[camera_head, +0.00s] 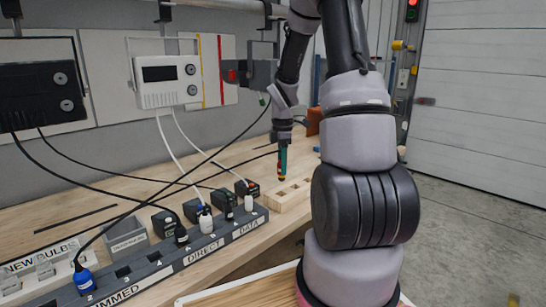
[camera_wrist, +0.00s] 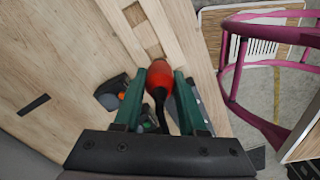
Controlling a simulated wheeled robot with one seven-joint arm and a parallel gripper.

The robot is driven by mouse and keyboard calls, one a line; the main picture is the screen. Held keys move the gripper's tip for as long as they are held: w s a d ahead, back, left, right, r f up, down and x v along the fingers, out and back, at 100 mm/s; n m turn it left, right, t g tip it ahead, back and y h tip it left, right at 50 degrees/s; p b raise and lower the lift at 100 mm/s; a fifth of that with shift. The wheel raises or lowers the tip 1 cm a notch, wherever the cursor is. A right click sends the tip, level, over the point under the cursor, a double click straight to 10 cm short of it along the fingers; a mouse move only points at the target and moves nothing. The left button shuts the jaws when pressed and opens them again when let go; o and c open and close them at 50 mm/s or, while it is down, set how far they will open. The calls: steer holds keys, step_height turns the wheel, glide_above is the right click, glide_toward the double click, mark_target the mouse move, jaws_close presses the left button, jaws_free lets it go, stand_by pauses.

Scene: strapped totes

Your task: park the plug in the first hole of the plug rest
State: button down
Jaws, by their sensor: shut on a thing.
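The plug (camera_wrist: 160,75) is red-orange with a black cable and is held between the green fingers of my gripper (camera_wrist: 159,100). In the head view my gripper (camera_head: 283,165) points down, with a small red part of the plug (camera_head: 282,179) showing at the fingertips. The plug rest (camera_head: 290,200) is a pale wooden block with square holes on the bench, just below and around the plug in the picture. In the wrist view the plug rest (camera_wrist: 176,45) lies ahead of the plug, and the plug's end covers part of it. I cannot tell whether the plug touches it.
A grey labelled socket strip (camera_head: 165,271) with several plugs stands along the bench front. Black and white cables cross the bench (camera_head: 130,190). Two meter boxes, one black (camera_head: 40,95) and one white (camera_head: 168,80), hang behind. A pink frame (camera_wrist: 235,70) stands off the bench.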

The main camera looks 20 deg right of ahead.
steer(key=shift+w+d+n, duration=0.1)
steer(key=shift+w+n, duration=0.2)
steer(key=shift+w, duration=0.05)
steer(key=shift+f, duration=2.25)
steer(key=shift+f, duration=1.5)
steer(key=shift+c, duration=2)
jaws_free()
steer(key=shift+r, duration=0.1)
